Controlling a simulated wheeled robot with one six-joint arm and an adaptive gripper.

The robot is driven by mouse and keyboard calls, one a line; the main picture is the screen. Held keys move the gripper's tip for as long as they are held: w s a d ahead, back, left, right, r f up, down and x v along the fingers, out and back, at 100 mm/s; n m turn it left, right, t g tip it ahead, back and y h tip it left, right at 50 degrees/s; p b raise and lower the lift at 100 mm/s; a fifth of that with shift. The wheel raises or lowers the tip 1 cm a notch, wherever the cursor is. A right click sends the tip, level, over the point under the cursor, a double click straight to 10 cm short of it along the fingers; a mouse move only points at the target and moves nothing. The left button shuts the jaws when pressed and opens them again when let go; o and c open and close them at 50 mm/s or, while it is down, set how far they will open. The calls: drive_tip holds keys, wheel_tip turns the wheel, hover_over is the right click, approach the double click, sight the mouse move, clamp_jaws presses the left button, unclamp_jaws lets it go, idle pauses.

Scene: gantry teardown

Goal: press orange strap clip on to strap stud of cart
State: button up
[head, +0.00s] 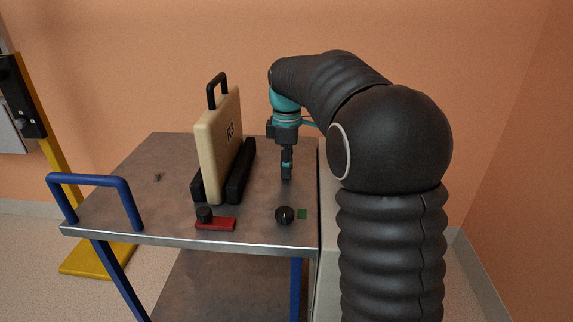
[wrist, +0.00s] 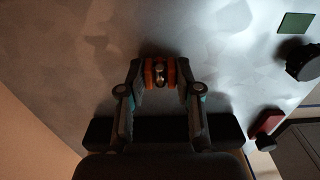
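The cart (head: 110,220) has a grey metal top. My gripper (head: 287,176) points down over its right part, beside the cream case. In the wrist view my gripper (wrist: 160,76) has its two fingers closed on the sides of the orange strap clip (wrist: 151,73). A shiny round metal piece, which looks like the strap stud (wrist: 160,72), shows in the middle of the clip. I cannot tell whether the clip is seated on it or just above it. The clip and stud are too small or hidden to make out in the head view.
A cream case (head: 220,140) stands upright in black cradle bars (head: 240,170), left of my gripper. A red block with a black knob (head: 215,223), a black round knob (head: 285,215) and a green square (head: 302,214) sit near the front edge. The cart's left side is mostly clear.

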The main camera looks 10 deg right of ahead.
drive_tip(key=o, duration=0.4)
drive_tip(key=shift+f, duration=0.1)
